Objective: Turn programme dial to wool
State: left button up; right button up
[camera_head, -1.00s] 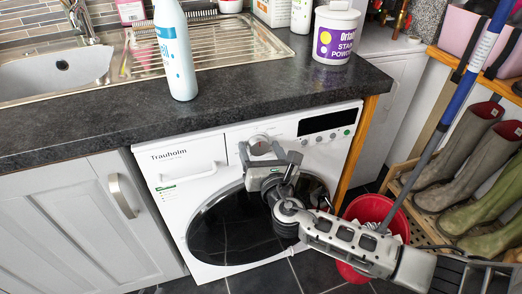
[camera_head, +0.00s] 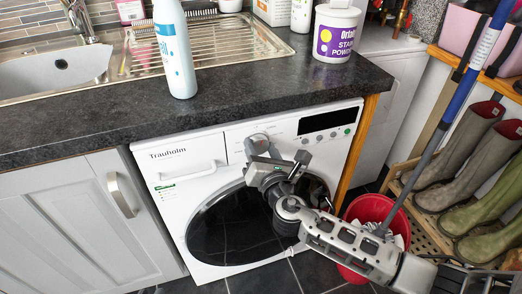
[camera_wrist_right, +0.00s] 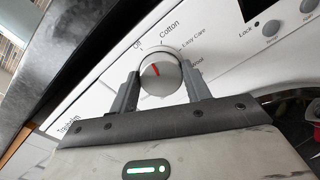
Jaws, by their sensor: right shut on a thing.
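The white washing machine (camera_head: 215,185) stands under the dark worktop. Its round silver programme dial (camera_head: 257,145) is on the front panel, and it also shows in the right wrist view (camera_wrist_right: 165,82). My right gripper (camera_head: 268,158) is shut on the dial, with one finger on each side of it in the right wrist view (camera_wrist_right: 161,90). A red mark on the dial points up and slightly left, towards the Off and Cotton side. "Off", "Cotton" and "Easy Care" are readable; a label ending in "ool" is partly hidden by the right finger. My left gripper is not in view.
A red bucket (camera_head: 352,273) stands right of the machine, with a blue-and-grey pole (camera_head: 430,155) leaning above it. Wellies (camera_head: 465,140) stand on a wooden rack at the right. A bottle (camera_head: 175,50) and a tub (camera_head: 335,35) stand on the worktop.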

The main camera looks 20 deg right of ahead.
jog(key=m, duration=0.3)
jog(key=shift+f+b, duration=0.1)
jog(key=shift+b, duration=0.25)
jog(key=m, duration=0.2)
jog(key=shift+d+m+b, duration=0.1)
jog(key=shift+m+b, duration=0.2)
jog(key=m, duration=0.2)
jog(key=shift+m, duration=0.3)
jog(key=m, duration=0.2)
jog(key=shift+d+m+y+b, duration=0.1)
jog(key=shift+m+y+b, duration=0.2)
jog(key=shift+y+b, duration=0.1)
jog(key=m, duration=0.6)
jog(key=shift+f, duration=0.1)
jog(key=shift+m+y+p, duration=0.3)
jog(key=shift+m+p, duration=0.1)
jog(key=shift+m, duration=0.8)
pick_arm(q)
jog(key=shift+f, duration=0.2)
pick_arm(e)
jog(key=shift+f+m, duration=0.1)
jog(key=shift+m, duration=0.4)
